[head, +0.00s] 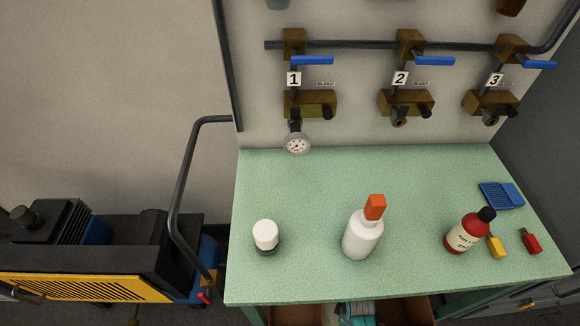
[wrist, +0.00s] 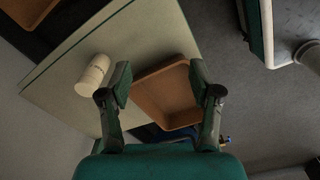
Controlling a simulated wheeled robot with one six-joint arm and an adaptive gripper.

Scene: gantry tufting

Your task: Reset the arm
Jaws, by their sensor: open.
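My gripper (wrist: 159,78) shows in the wrist view with its two fingers spread apart and nothing between them. Beyond the fingers lies a tan open bin (wrist: 168,95), apart from them as far as I can tell. A white cylindrical thing (wrist: 93,75) lies left of the left finger in that view, on or over a pale panel (wrist: 60,85). My arm and gripper do not show in the head view.
The green bench (head: 330,185) holds a white jar (head: 265,235), a white bottle with orange cap (head: 362,235), a red bottle (head: 464,235), small yellow and red pieces and a blue case (head: 500,196). Numbered valves (head: 310,103) and a gauge (head: 296,144) hang behind. A yellow-black machine (head: 80,287) stands left.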

